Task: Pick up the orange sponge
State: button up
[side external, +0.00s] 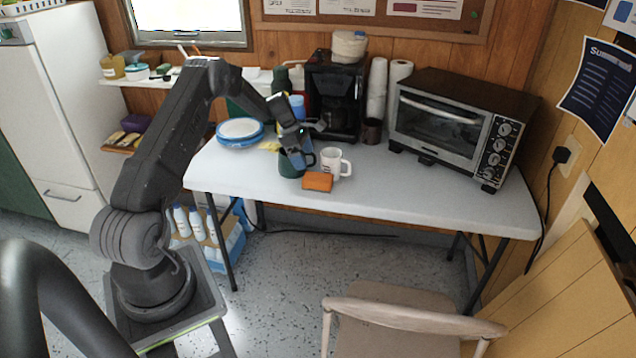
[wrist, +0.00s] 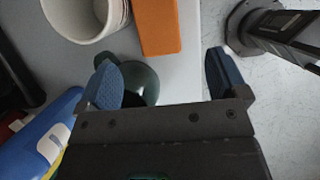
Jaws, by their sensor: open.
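The orange sponge (side external: 318,181) lies on the white table near its front edge, in front of a white mug (side external: 336,163). In the wrist view the sponge (wrist: 158,27) shows at the top, ahead of the fingertips, with its far end cut off by the frame. My gripper (side external: 298,158) hangs above the table by a dark green mug (side external: 288,168), to the left of the sponge. In the wrist view my gripper (wrist: 163,76) is open, with two blue fingers apart and nothing held. The left finger partly covers the dark green mug (wrist: 145,82).
Stacked blue and white plates (side external: 240,132) stand at the left of the table. A coffee maker (side external: 335,95), paper rolls (side external: 377,85) and a toaster oven (side external: 440,125) line the back. The table right of the sponge is clear. A chair (side external: 400,320) stands in front.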

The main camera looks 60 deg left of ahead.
aim_at(315, 176)
jog(key=x, duration=0.8)
jog(key=shift+w+f, duration=0.1)
jog(key=shift+w, duration=0.05)
jog(key=shift+c, duration=0.3)
jog(key=c, duration=0.9)
